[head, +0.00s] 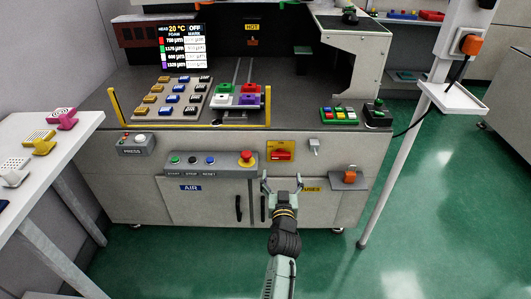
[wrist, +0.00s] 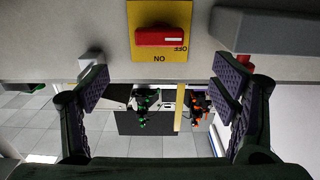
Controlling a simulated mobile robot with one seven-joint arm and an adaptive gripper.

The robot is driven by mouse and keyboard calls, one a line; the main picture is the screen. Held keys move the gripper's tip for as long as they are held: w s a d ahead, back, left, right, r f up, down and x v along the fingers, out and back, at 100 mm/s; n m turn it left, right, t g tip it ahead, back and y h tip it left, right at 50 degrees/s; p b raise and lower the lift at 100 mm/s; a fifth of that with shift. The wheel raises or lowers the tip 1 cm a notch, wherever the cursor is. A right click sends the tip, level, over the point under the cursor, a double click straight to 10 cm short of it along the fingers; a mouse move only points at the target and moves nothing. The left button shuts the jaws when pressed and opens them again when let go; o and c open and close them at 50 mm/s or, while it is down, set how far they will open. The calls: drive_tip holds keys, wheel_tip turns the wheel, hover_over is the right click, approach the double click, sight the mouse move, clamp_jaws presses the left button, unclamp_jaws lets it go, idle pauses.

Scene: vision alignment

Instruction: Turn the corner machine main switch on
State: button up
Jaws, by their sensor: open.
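The main switch is a red rotary handle (head: 281,155) on a yellow plate (head: 272,145) on the front panel of the machine. In the wrist view the red handle (wrist: 163,37) lies horizontal at the top centre, its white mark at the right end near the word OFF. ON is printed on the plate (wrist: 146,58); both words appear upside down there. My gripper (head: 283,179) is open and empty, just below the switch in the head view. In the wrist view its two fingers (wrist: 162,84) are wide apart, with the handle between and beyond them, untouched.
A red emergency button (head: 246,157) and START, STOP and RESET buttons sit left of the switch. Black door handles (head: 238,208) stick out below. The green floor in front is clear.

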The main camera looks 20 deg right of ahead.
sight(281, 156)
drive_tip(key=p+x, duration=0.1)
drive_tip(key=x, duration=0.9)
drive_tip(key=shift+w+d, duration=0.1)
drive_tip(key=shift+w, duration=0.15)
drive_tip(key=shift+c, duration=0.4)
drive_tip(key=c, duration=1.1)
